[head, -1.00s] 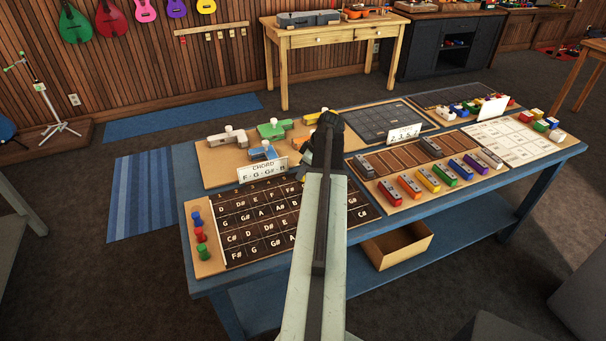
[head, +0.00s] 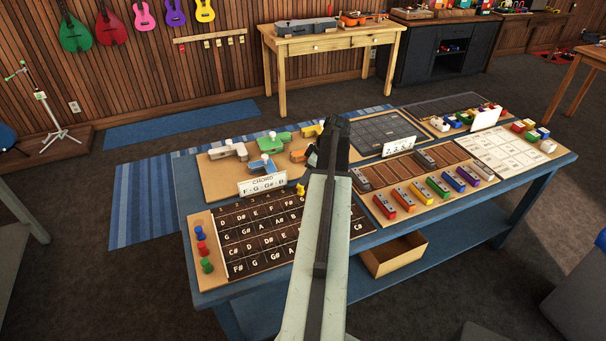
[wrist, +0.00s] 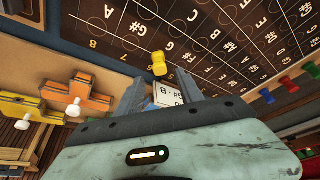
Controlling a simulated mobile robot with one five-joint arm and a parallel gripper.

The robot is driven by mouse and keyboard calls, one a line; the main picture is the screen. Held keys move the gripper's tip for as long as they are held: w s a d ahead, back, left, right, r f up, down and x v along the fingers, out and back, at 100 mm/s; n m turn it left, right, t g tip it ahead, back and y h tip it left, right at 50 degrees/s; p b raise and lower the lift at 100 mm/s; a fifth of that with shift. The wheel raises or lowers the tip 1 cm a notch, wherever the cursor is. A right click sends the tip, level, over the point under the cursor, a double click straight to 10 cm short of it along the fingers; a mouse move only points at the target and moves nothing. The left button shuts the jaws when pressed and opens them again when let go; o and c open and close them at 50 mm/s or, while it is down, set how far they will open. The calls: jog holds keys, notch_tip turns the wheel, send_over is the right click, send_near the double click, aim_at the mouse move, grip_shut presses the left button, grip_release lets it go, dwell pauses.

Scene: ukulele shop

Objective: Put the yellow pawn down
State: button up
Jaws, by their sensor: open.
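The yellow pawn (head: 300,189) stands at the far edge of the dark note board (head: 245,262), to the right of the chord card (head: 262,185). In the wrist view the pawn (wrist: 159,63) is on the board by the row of numbers, just beyond my gripper (wrist: 157,88). My fingers are open, spread apart, with the pawn clear of them. In the head view my arm covers the right part of the note board, and my fingertips are hidden behind the dark wrist.
Red, blue and green pawns (head: 201,247) stand on the board's left strip. Wooden clamp-like pieces (head: 263,165) lie behind the card. Coloured chime bars (head: 420,191) lie to the right. A grey grid board (head: 375,130) lies farther back.

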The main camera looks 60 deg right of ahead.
jog(key=p+v, duration=0.3)
jog(key=v, duration=0.2)
jog(key=shift+r, duration=0.15)
jog(key=w+a+f+g, duration=0.1)
jog(key=w+a, duration=0.8)
jog(key=a, duration=0.4)
jog(key=w+a+g, duration=0.2)
jog(key=w+a, duration=0.7)
jog(key=a, duration=0.3)
jog(key=w+a+m+g, duration=0.1)
jog(key=w+a, duration=0.1)
jog(key=a, duration=3.2)
jog(key=shift+a+f+m+g+h, duration=0.3)
jog(key=shift+a+f+m+h, duration=0.05)
jog(key=shift+f+m+h, duration=0.1)
